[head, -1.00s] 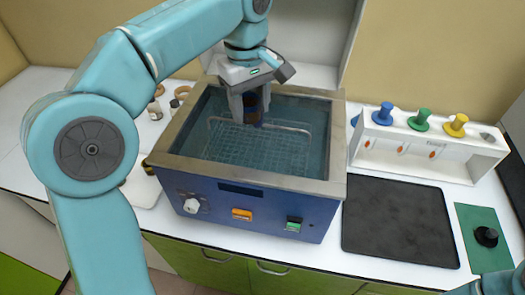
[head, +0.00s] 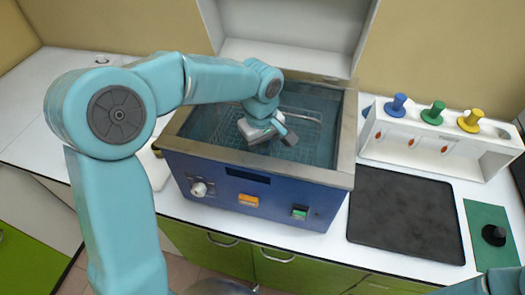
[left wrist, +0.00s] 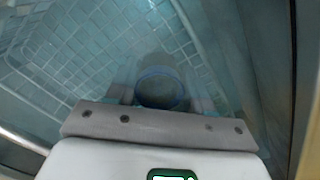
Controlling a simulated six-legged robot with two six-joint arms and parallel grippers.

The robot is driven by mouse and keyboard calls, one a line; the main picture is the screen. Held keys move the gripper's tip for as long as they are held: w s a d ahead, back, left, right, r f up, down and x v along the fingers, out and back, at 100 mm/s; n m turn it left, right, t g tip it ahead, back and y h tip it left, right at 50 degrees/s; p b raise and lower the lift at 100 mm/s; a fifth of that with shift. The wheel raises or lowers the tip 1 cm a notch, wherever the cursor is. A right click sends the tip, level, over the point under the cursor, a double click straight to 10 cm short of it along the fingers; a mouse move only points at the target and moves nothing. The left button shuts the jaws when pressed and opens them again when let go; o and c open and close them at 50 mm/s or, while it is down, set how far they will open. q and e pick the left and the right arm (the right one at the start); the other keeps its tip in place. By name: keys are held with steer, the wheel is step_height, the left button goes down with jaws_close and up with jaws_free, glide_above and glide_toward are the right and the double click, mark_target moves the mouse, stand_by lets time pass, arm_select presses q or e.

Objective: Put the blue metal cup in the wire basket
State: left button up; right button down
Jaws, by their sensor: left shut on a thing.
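The blue metal cup (left wrist: 160,88) shows in the left wrist view as a dark round opening with a blue rim, blurred by the liquid. My left gripper (left wrist: 160,97) is shut on it, one finger on each side. In the head view the left gripper (head: 262,134) reaches down into the bath, and its own body hides the fingers and the cup. The wire basket (head: 302,116) lies inside the bath, its rim showing behind the gripper. Its mesh also shows in the left wrist view (left wrist: 85,40). I cannot tell whether the cup touches the basket's floor.
The blue bath (head: 250,172) has a raised metal rim around the liquid. To its right are a dark flat mat (head: 404,215) and a white rack (head: 435,140) with coloured knobs. A green pad (head: 487,222) with a black knob lies at far right.

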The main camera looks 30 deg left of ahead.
arm_select(q)
step_height(320, 180, down, 2)
steer(key=shift+f, duration=0.1)
steer(key=shift+s+a, duration=0.1)
steer(key=shift+s, duration=0.05)
steer(key=shift+f, duration=0.15)
steer(key=o, duration=0.8)
steer(key=shift+w, duration=0.2)
steer(key=shift+c, duration=0.2)
steer(key=shift+s, duration=0.1)
